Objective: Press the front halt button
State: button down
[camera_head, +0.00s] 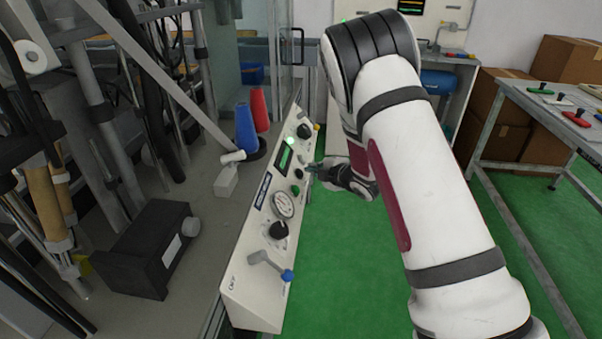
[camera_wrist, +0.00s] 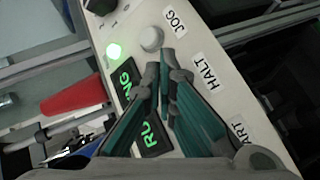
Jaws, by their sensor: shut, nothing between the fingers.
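The slanted white control panel (camera_head: 246,270) runs along the left bench in the head view. In the wrist view the HALT label (camera_wrist: 206,72) shows on the panel, just right of my fingers. The button that goes with it cannot be made out; my fingers cover the area beside the label. My gripper (camera_wrist: 163,68) is shut and empty, its tips close over the panel between the display and the labels. Whether they touch it I cannot tell. In the head view my gripper (camera_head: 314,172) reaches the panel's right edge from the right.
A pale round button (camera_wrist: 151,38) sits beside the JOG label (camera_wrist: 174,20). A green lamp (camera_wrist: 114,50) is lit, and the display (camera_wrist: 152,137) shows green letters. A gauge (camera_head: 283,204) and a blue-tipped lever (camera_head: 264,261) are on the panel. A table (camera_head: 541,120) stands right.

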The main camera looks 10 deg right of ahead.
dwell(0.5)
jog(key=shift+w+a+f+b, duration=0.1)
jog(key=shift+a+f+b, duration=0.15)
jog(key=shift+a+b, duration=0.05)
jog(key=shift+w+a+f+b, duration=0.1)
jog(key=shift+a+f+b, duration=0.2)
jog(key=shift+a, duration=0.1)
dwell(1.0)
jog(key=shift+s+d+r+p, duration=0.2)
jog(key=shift+d+r+p, duration=0.1)
jog(key=shift+d+r, duration=0.3)
jog(key=shift+s+d+r+p, duration=0.3)
jog(key=shift+d+r+p, duration=0.25)
jog(key=shift+d+r, duration=0.35)
jog(key=shift+s+d+r+p, duration=0.3)
jog(key=shift+d+r+p, duration=0.3)
jog(key=shift+d, duration=0.35)
